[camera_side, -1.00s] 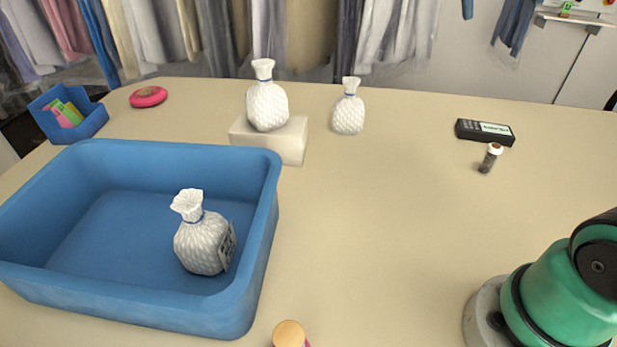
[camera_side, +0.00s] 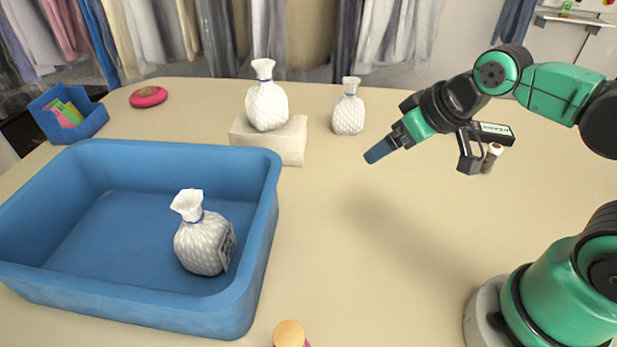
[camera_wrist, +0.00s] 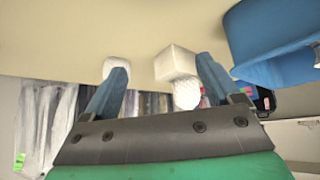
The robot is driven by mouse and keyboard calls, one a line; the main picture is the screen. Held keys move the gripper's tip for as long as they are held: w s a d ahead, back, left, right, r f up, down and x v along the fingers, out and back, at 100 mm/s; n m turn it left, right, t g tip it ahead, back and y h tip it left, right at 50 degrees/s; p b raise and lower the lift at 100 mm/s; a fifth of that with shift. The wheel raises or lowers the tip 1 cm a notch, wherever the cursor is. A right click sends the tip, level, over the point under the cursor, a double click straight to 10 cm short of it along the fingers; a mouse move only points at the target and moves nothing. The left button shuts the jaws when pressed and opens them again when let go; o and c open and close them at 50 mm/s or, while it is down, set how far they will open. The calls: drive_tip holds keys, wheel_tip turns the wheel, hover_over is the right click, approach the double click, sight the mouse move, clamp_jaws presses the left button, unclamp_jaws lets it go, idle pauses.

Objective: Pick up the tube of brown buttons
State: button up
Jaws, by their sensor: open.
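A small tube with dark brown contents and a pale cap (camera_side: 491,158), which looks like the tube of brown buttons, stands on the table at the right in the side view. A black part of my arm overlaps its left side. My gripper (camera_side: 376,152) is in the air to the left of the tube, its blue fingers pointing down and left. In the wrist view my gripper (camera_wrist: 162,66) is open, with nothing between its two blue fingers. The tube does not show in the wrist view.
A blue tub (camera_side: 262,230) holds a white bag (camera_side: 203,245). One white bag (camera_side: 266,105) stands on a pale block (camera_side: 283,142), another (camera_side: 348,113) beside it. A black device (camera_side: 496,133) lies behind the tube. A capped item (camera_side: 289,335) shows at the front edge. The middle table is clear.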

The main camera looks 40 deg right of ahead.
drive_tip(key=shift+f, duration=0.1)
idle(0.3)
drive_tip(key=m+g, duration=0.5)
drive_tip(key=m, duration=1.5)
hover_over(497, 146)
drive_tip(key=w+a, duration=0.4)
drive_tip(key=a, duration=0.1)
wheel_tip(497, 146, down, 3)
drive_tip(key=s+d+f+m, duration=0.1)
drive_tip(key=s+d+m, duration=0.1)
drive_tip(key=d+m, duration=0.1)
drive_tip(key=s+d+f+m+g+y, duration=0.1)
drive_tip(key=d, duration=0.1)
drive_tip(key=shift+s+f+m, duration=0.3)
drive_tip(key=shift+s, duration=0.05)
drive_tip(key=shift+s+d+f+m, duration=0.2)
drive_tip(key=shift+f+m, duration=0.05)
drive_tip(key=shift+m, duration=0.05)
drive_tip(key=shift+w+a+f, duration=0.1)
drive_tip(key=shift+a+f, duration=0.05)
drive_tip(key=shift+f, duration=1.2)
drive_tip(key=shift+w+a+f, duration=0.1)
drive_tip(key=shift+f, duration=1.25)
